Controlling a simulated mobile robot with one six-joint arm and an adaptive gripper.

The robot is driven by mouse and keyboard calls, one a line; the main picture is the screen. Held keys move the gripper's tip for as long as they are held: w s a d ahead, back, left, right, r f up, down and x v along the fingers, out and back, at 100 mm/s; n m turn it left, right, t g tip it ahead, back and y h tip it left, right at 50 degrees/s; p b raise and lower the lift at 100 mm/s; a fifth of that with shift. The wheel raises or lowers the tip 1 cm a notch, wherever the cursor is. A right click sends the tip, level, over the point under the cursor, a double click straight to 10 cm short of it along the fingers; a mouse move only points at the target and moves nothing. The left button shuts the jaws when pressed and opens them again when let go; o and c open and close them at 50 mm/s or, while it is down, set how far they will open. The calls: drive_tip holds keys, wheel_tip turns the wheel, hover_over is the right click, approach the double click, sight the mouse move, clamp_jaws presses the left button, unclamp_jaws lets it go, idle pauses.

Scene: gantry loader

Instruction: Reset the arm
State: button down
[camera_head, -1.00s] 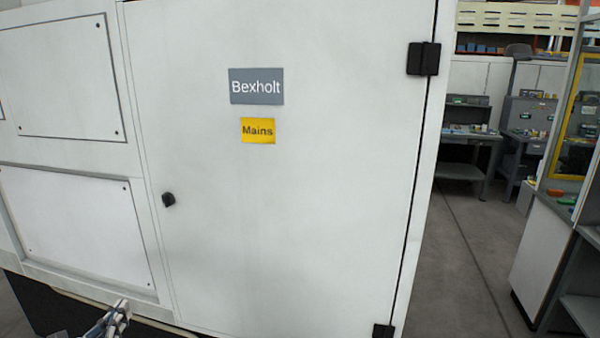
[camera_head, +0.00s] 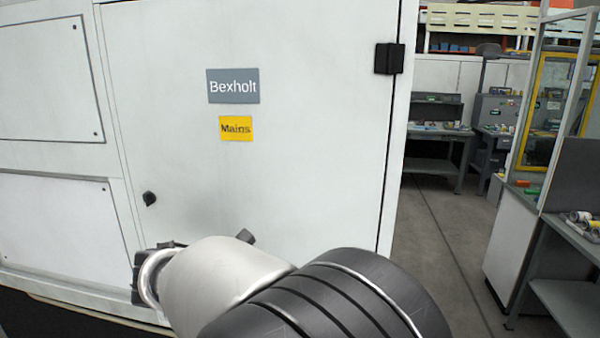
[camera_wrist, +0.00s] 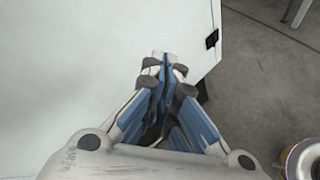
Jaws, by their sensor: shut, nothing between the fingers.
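My gripper (camera_wrist: 163,62) shows in the wrist view with its two blue and grey fingers together. It is shut and empty, with the white cabinet (camera_wrist: 80,60) behind it. In the head view my arm crosses the lower middle and right, in front of the cabinet (camera_head: 290,150), and the fingertips cannot be made out. The cabinet door is closed and bears a grey "Bexholt" sign (camera_head: 233,86) and a yellow "Mains" label (camera_head: 236,128). Whether the fingers touch the cabinet cannot be told.
A black knob (camera_head: 149,198) and a black hinge (camera_head: 389,58) stand out from the cabinet. Open floor (camera_head: 440,250) lies to its right. A grey workbench (camera_head: 432,147) stands beyond. A bench with shelves (camera_head: 570,235) stands at the right.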

drive_tip(key=s+d+r+m+g+y, duration=0.1)
drive_tip(key=s+d+m+g, duration=0.2)
drive_tip(key=s+d+m, duration=0.5)
drive_tip(key=s+d+r+m+g+y, duration=0.1)
drive_tip(key=s+d+m+g, duration=0.1)
drive_tip(key=s+d, duration=0.65)
drive_tip(key=s+d+f+m+y, duration=0.2)
drive_tip(key=s+m, duration=0.3)
drive_tip(key=s, duration=0.2)
drive_tip(key=s+d+f+m+y, duration=0.2)
drive_tip(key=s+d+m, duration=0.1)
drive_tip(key=s+m, duration=0.3)
drive_tip(key=shift+s+d+f+m+y, duration=0.2)
drive_tip(key=shift+s+m+y, duration=0.1)
drive_tip(key=shift+s, duration=0.75)
drive_tip(key=shift+r, duration=0.1)
